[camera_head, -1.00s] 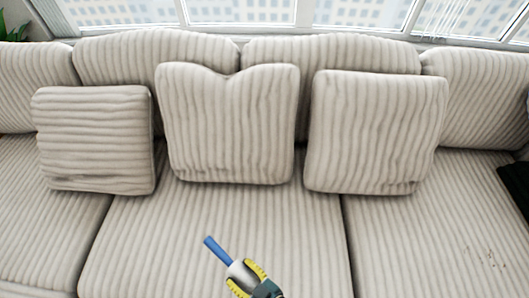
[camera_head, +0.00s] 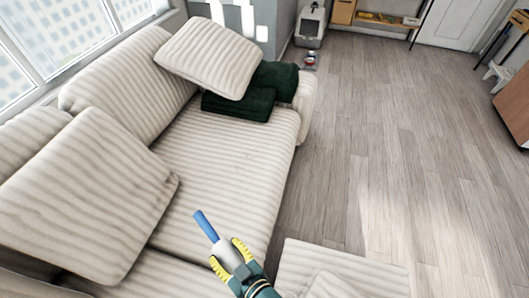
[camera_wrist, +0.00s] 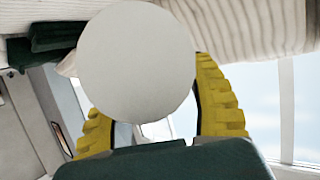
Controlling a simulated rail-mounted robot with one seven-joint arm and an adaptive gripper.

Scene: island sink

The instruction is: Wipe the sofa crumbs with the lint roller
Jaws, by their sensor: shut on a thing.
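The lint roller has a blue handle (camera_head: 206,226) and a white roller. My gripper (camera_head: 229,254) is shut on the white roller part, with a yellow finger on each side. The blue handle points up and away, toward the upper left. In the wrist view the roller's round white end (camera_wrist: 137,62) fills the space between the fingers and hides what lies beyond. The striped cream sofa (camera_head: 205,150) runs along the left. The roller appears above its near seat edge; contact cannot be told. Crumbs show only as faint specks (camera_head: 248,155) on the far seat.
A large cushion (camera_head: 85,195) lies at the left and another (camera_head: 210,57) leans at the far end. Folded dark green cloth (camera_head: 240,103) lies by the far armrest. A cream ottoman-like piece (camera_head: 340,272) stands at bottom centre. The wooden floor (camera_head: 400,150) on the right is mostly clear.

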